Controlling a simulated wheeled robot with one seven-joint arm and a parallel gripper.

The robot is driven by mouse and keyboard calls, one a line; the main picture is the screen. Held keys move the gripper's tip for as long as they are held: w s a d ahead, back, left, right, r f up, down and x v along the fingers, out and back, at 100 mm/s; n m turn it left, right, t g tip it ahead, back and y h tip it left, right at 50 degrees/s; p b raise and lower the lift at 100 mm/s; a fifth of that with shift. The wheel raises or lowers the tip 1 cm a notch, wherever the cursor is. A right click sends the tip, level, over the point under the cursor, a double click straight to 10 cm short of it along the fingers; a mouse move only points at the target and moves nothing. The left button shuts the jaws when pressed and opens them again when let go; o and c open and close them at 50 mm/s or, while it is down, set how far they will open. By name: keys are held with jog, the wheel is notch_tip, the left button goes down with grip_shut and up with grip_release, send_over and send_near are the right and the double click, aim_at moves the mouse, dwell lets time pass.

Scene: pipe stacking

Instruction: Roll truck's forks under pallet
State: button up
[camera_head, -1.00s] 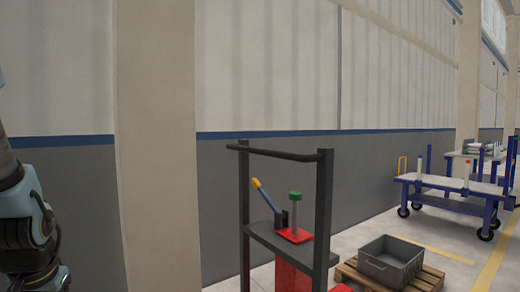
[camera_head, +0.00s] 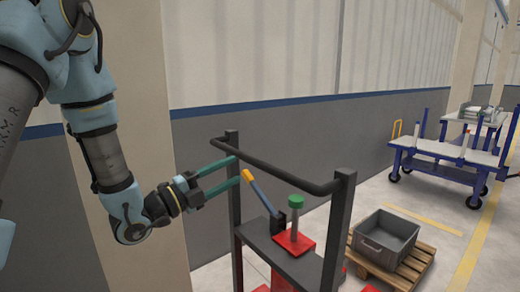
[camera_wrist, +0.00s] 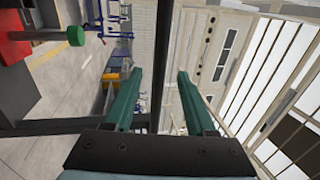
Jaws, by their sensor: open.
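My gripper (camera_head: 238,170) is open with green fingers, by the frame's left post and the handlebar's left end. In the wrist view a dark bar (camera_wrist: 164,40) shows between the fingertips; I cannot tell if they touch it.
A blue cart (camera_head: 440,165) stands farther back at the right, with a loaded table (camera_head: 480,115) behind it. A pale pillar (camera_head: 140,200) and the grey wall (camera_head: 205,215) are at the left. Floor with yellow lines is clear between pallet and cart.

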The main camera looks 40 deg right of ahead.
aim_at(248, 162)
jog(key=d, duration=0.2)
jog(key=d+r+p, duration=0.1)
jog(key=d, duration=0.2)
jog(key=d+r+p, duration=0.1)
jog(key=d, duration=0.2)
jog(key=shift+s+d, duration=0.15)
jog(key=shift+s, duration=0.1)
jog(key=shift+d+p, duration=0.35)
jog(key=shift+d, duration=0.5)
grip_shut()
dwell(0.4)
